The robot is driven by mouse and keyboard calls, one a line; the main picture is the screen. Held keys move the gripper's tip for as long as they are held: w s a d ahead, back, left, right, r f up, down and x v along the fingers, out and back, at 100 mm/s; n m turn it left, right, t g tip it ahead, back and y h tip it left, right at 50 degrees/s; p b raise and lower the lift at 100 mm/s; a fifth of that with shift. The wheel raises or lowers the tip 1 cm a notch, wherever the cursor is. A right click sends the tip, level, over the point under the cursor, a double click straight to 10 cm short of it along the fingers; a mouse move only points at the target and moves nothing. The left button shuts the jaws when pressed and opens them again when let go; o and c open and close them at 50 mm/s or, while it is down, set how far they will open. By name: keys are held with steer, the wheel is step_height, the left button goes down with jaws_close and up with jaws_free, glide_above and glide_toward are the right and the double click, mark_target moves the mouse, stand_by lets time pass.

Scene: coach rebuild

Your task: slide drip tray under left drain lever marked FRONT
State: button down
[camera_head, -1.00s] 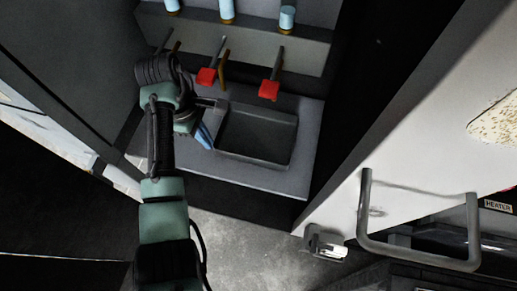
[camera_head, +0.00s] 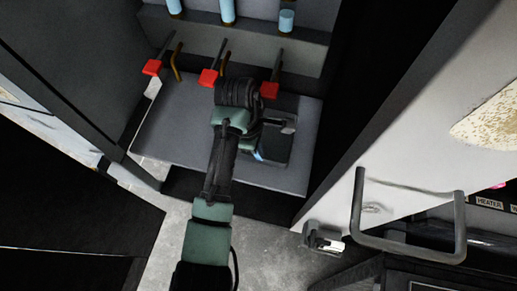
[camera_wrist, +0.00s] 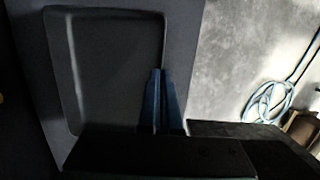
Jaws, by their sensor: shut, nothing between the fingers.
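The dark grey drip tray (camera_head: 279,150) is on the right part of a grey shelf, partly hidden by my arm. In the wrist view the tray (camera_wrist: 112,60) fills the left half. My gripper (camera_head: 258,155) is shut and empty at the tray; its blue fingertips (camera_wrist: 160,78) overlap the tray's right rim in the wrist view. I cannot tell whether they touch it. Three red-ended levers hang above the shelf: the left lever (camera_head: 152,67), the middle lever (camera_head: 209,76) and the right lever (camera_head: 270,90). No FRONT marking is readable.
The shelf (camera_head: 170,125) is clear under the left lever. A dark upright panel (camera_head: 75,75) bounds it at left. A pale panel with a grey handle (camera_head: 410,250) stands at right. A blue hose (camera_wrist: 268,103) lies on the floor.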

mark_target(247, 155)
steer(key=shift+s+f, duration=0.15)
steer(key=shift+f, duration=0.15)
steer(key=shift+w+a+r+p, duration=0.15)
steer(key=shift+a+p, duration=0.4)
steer(key=shift+p, duration=0.1)
steer(key=shift+w+a+r+p, duration=0.1)
steer(key=shift+w+a+p, duration=0.05)
steer(key=shift+a+p, duration=0.4)
steer(key=shift+a+f+p, duration=0.2)
steer(key=shift+a+p, duration=0.25)
steer(key=shift+a, duration=0.15)
steer(key=shift+a+f, duration=0.1)
steer(key=shift+f, duration=0.05)
steer(key=shift+r+p, duration=0.65)
steer(key=shift+p, duration=0.2)
steer(key=shift+w+r, duration=0.1)
steer(key=shift+w, duration=0.05)
